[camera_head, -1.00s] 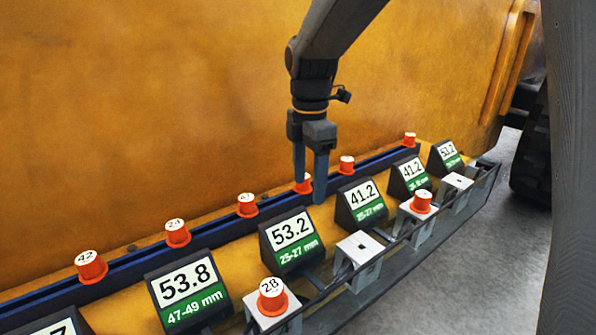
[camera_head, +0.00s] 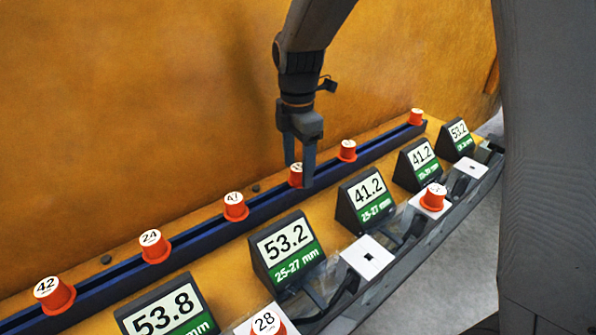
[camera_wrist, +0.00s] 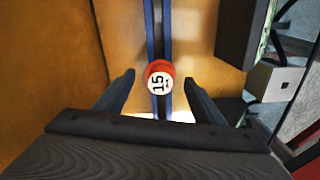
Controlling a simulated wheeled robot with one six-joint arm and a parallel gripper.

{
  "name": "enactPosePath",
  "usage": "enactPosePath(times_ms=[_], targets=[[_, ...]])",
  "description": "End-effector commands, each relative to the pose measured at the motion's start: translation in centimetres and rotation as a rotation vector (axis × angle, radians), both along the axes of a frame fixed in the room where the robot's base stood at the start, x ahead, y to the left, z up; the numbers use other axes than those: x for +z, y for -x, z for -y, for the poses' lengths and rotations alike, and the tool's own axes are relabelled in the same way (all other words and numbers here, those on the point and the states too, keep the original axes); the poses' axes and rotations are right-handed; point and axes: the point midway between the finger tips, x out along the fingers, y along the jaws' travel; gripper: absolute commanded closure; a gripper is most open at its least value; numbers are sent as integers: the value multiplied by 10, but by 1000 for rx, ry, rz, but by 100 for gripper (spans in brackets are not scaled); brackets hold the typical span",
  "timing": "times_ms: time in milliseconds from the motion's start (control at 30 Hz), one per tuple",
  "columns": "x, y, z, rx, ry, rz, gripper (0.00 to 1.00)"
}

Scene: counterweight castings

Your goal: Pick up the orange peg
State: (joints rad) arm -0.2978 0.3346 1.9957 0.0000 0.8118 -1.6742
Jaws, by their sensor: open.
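Several orange pegs with white numbered tops stand in a row along a dark blue rail. My gripper (camera_head: 298,172) is open and points down at the peg marked 15 (camera_head: 296,180). In the wrist view, this peg (camera_wrist: 160,80) sits upright on the rail (camera_wrist: 153,30), between my two spread fingers (camera_wrist: 159,77). I see a gap on both sides of it. In the head view a finger partly covers it. Other orange pegs on the rail are marked 42 (camera_head: 54,295), 24 (camera_head: 154,246) and 47 (camera_head: 235,207), with more farther right (camera_head: 347,151).
Black display stands with numbers (camera_head: 287,252) line the front of the rail. White blocks stand before them; one is bare (camera_head: 368,257), and others hold orange pegs (camera_head: 433,197). A large yellow wall (camera_head: 130,100) rises behind the rail.

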Motion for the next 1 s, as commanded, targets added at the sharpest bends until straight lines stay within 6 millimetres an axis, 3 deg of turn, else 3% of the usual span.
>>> enactPosePath(times_ms=[200,433,700,1000], targets=[[-20,0,1,-2,0,-1,37],[-21,0,2,-3,0,1,37],[-21,0,2,-3,0,1,82],[-17,-1,1,-3,-1,2,82]])
